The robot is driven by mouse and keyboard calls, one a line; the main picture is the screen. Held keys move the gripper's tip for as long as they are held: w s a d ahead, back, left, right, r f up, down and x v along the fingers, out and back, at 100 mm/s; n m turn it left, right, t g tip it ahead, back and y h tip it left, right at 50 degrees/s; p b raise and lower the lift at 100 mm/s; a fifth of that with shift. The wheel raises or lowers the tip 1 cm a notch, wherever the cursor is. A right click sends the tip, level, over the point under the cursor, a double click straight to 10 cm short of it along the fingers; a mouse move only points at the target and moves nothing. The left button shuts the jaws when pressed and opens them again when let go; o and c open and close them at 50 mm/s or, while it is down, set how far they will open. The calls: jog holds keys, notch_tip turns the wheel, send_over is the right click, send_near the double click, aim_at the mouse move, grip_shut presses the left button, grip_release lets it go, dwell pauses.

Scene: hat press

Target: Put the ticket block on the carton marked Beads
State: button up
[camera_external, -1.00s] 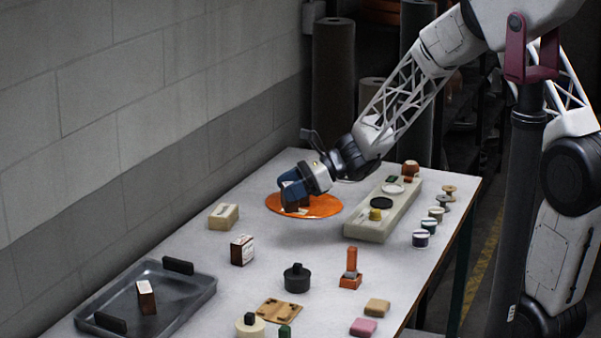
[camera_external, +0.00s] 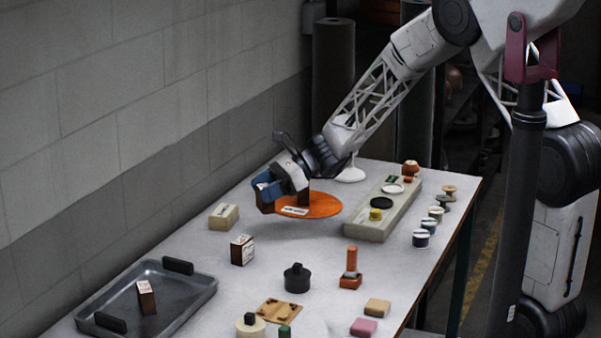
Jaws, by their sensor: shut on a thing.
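My gripper (camera_external: 268,195) has blue fingers and is shut on a small brown block (camera_external: 265,208). It holds the block above the table, at the left edge of the orange disc (camera_external: 325,207). The fingers hide most of the block. Two small brown cartons with white printed faces are in view: one stands on the table (camera_external: 242,251), the other in the grey tray (camera_external: 147,298). Their print is too small to read, so I cannot tell which is marked Beads. A dark brown upright piece shows on the disc behind a white label (camera_external: 295,211).
A cream block (camera_external: 224,217) lies just left of the gripper, near the wall. A long pale stand (camera_external: 370,228) with small items is at the right. A black lidded pot (camera_external: 297,278) and an orange stamp (camera_external: 350,270) stand nearer.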

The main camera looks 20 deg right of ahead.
jog(key=shift+w, duration=0.1)
jog(key=w+a, duration=0.2)
jog(key=w, duration=0.2)
jog(key=w+a+f, duration=0.1)
jog(key=w+a, duration=0.1)
jog(key=w, duration=0.3)
jog(key=w+a, duration=0.3)
jog(key=w, duration=0.2)
jog(key=shift+w+f, duration=0.15)
jog(key=shift+f, duration=0.1)
jog(key=shift+f, duration=1.75)
jog(key=shift+f, duration=0.2)
jog(key=o, duration=0.9)
jog(key=shift+o, duration=0.2)
jog(key=shift+r, duration=0.15)
